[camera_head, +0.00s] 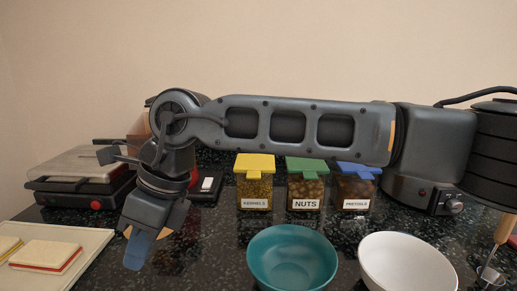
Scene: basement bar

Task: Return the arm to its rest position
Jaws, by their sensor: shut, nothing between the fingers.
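My arm stretches across the view from the right, bends at the left and points down. My gripper (138,250) is at its lower left end, over the dark counter, between the tray with sandwiches and the teal bowl. It is shut, and no held thing shows at its bluish fingers. It appears apart from the things around it; its exact height above the counter is hard to tell.
Jars of kernels (254,184), nuts (306,186) and pretzels (355,187) stand behind a teal bowl (292,260) and a white bowl (407,265). A sandwich press (80,180) stands at left, behind a pale tray (92,240). A scoop (490,275) is at right.

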